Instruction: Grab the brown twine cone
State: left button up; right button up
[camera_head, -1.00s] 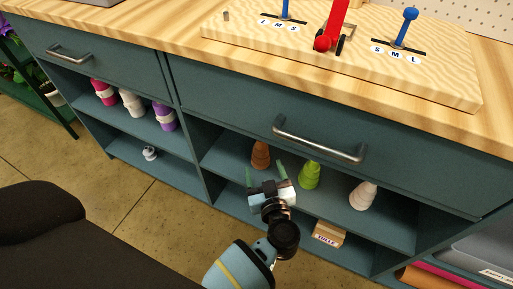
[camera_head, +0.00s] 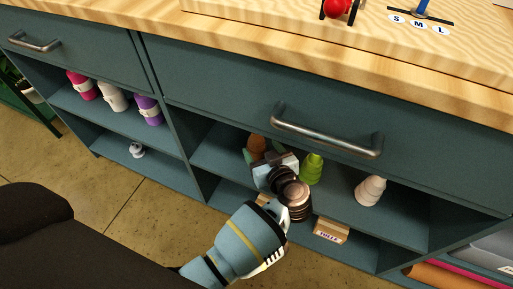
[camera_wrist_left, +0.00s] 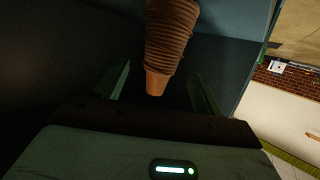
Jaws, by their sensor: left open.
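The brown twine cone (camera_head: 257,144) stands on the upper shelf of the middle bay, partly hidden behind my left gripper in the head view. In the left wrist view the brown twine cone (camera_wrist_left: 169,45) shows large, its narrow end between the two fingers' lines. My left gripper (camera_head: 264,153) is open and reaches into the bay. In the wrist view the open left gripper (camera_wrist_left: 160,85) has a finger on each side of the cone's narrow end, with gaps on both sides. My right gripper is not in view.
A green cone (camera_head: 312,168) stands close to the right of my gripper, and a white cone (camera_head: 370,190) farther right. A labelled box (camera_head: 331,231) is on the lower shelf. The drawer with its handle (camera_head: 325,137) overhangs the bay. Colored rolls (camera_head: 115,97) stand in the left bay.

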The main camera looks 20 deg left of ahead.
aim_at(259, 146)
pick_arm(q)
jog(key=b+x, duration=0.1)
jog(key=x, duration=0.1)
jog(key=b+x, duration=0.1)
jog(key=x, duration=0.1)
jog(key=shift+w+a+f, duration=0.1)
jog(key=shift+a+f, duration=0.05)
jog(key=shift+f, duration=0.3)
jog(key=shift+w+a, duration=0.2)
jog(key=shift+w, duration=0.05)
jog(key=shift+r, duration=0.1)
jog(key=shift+c, duration=1.2)
jog(key=c, duration=0.9)
jog(key=shift+r, duration=0.1)
